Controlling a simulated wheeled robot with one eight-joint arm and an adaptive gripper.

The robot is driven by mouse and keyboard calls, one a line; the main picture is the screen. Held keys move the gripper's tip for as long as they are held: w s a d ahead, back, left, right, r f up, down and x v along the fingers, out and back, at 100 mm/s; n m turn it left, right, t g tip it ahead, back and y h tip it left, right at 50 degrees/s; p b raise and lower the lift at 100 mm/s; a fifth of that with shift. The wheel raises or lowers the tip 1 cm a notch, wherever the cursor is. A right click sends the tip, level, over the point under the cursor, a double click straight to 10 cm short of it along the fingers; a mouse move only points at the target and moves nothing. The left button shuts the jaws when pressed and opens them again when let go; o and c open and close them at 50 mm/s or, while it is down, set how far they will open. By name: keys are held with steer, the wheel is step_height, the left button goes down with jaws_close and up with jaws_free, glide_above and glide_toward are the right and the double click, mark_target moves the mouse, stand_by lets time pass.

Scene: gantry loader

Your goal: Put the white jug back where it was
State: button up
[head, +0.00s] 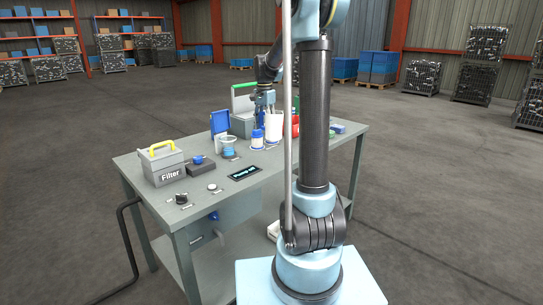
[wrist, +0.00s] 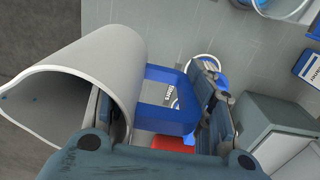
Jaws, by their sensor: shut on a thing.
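The white jug (head: 276,124) is toward the far part of the grey workbench in the head view. In the wrist view the jug (wrist: 112,70) fills the left side, its open mouth facing the lower left. A blue loop (wrist: 168,128) beside it, between my fingers, looks like its handle. My gripper (head: 264,108) is at the jug's upper left in the head view. In the wrist view my gripper (wrist: 160,112) is shut on the jug at this side. I cannot tell whether the jug's base touches the bench.
A blue-capped bottle (head: 257,139) and a clear tub (head: 229,148) stand close left of the jug. A grey Filter box (head: 162,166) sits at the bench's left end. A grey case (head: 242,122) and a red object (head: 295,126) are close by.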

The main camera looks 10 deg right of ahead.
steer(key=shift+d+f, duration=0.15)
steer(key=shift+f, duration=4.7)
steer(key=o, duration=1.4)
steer(key=shift+w, duration=0.1)
